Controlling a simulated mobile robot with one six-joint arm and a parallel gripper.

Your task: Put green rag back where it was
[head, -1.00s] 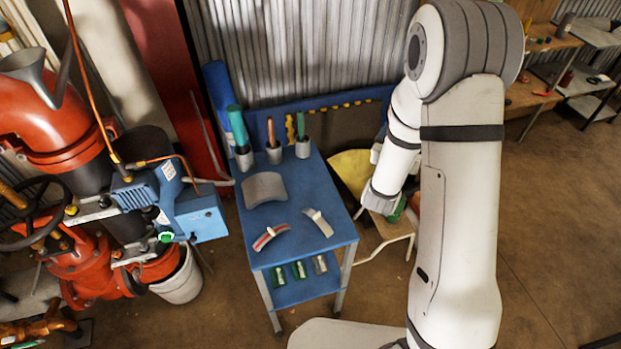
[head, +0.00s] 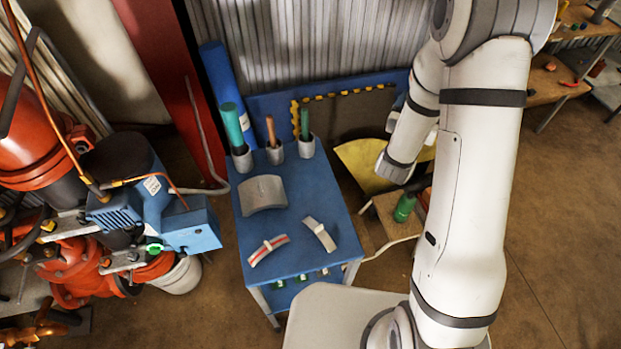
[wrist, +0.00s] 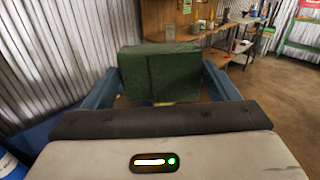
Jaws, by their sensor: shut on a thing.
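In the wrist view the green rag (wrist: 160,72) shows as a dark green block-shaped bundle. My gripper (wrist: 160,95) has its blue fingers on either side of it and is shut on it. The rag is held up in front of the wrist, with room behind it. In the head view my arm hides the fingers, and I cannot make out the rag there.
A blue cart (head: 335,218) carries a curved grey plate (head: 263,193), two small curved pieces and several cups with handled tools. A stool with a green bottle (head: 404,207) stands right of it. Orange pipework (head: 40,150) fills the left.

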